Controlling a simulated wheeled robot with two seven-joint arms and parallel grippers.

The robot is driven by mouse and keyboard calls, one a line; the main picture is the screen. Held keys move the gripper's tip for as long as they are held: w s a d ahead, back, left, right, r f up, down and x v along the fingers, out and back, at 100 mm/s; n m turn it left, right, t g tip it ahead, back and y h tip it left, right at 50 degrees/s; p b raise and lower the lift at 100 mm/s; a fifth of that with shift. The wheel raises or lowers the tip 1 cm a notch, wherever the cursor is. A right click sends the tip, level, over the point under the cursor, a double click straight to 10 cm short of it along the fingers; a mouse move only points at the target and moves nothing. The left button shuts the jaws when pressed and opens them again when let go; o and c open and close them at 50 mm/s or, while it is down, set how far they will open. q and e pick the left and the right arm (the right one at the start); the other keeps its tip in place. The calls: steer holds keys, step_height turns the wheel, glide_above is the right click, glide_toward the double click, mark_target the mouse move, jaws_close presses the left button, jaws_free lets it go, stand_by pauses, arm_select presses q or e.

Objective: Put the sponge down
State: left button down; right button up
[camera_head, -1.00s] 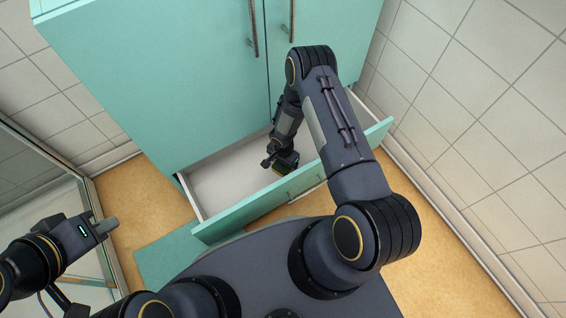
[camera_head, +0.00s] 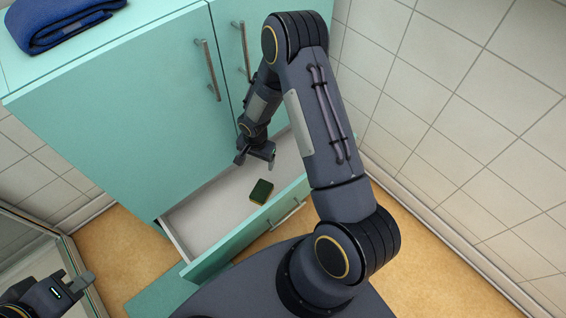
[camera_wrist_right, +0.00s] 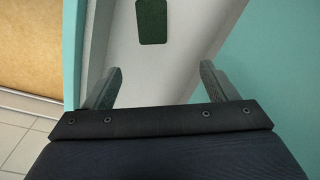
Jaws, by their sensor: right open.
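The sponge (camera_head: 261,191), dark green on top with a yellowish edge, lies flat on the white floor of the open drawer (camera_head: 207,213), near its front panel. In the right wrist view the sponge (camera_wrist_right: 152,22) shows as a green rectangle at the top, beyond the fingertips. My right gripper (camera_head: 256,160) is above the drawer, behind the sponge and apart from it. Its two fingers (camera_wrist_right: 158,80) are spread with nothing between them. My left gripper (camera_head: 82,282) is at the lower left, away from the drawer; its finger gap is not clear.
The teal cabinet (camera_head: 130,110) with bar handles stands behind the drawer. A folded blue towel (camera_head: 62,22) lies on its top. A tiled wall (camera_head: 450,110) is on the right. A glass panel (camera_head: 30,240) stands at the left. The drawer is otherwise empty.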

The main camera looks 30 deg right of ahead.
steer(key=s+d+r+n+t+y, duration=0.1)
steer(key=s+r+n, duration=0.15)
steer(key=r, duration=0.95)
steer(key=s+d+r+n+t, duration=0.1)
steer(key=s+r, duration=0.3)
steer(key=r, duration=0.8)
steer(key=s+a+r+n+t+y, duration=0.1)
steer(key=s+a+r+n, duration=0.1)
steer(key=s, duration=0.6)
steer(key=s+a+r+n+t+y, duration=0.1)
steer(key=s+a+r+n+t, duration=0.1)
steer(key=s+r+n, duration=0.2)
steer(key=s+r, duration=0.3)
steer(key=s, duration=0.2)
steer(key=shift+a+r+y, duration=0.2)
steer(key=shift+r+y, duration=0.05)
steer(key=shift+y, duration=0.05)
steer(key=shift+w+r, duration=0.1)
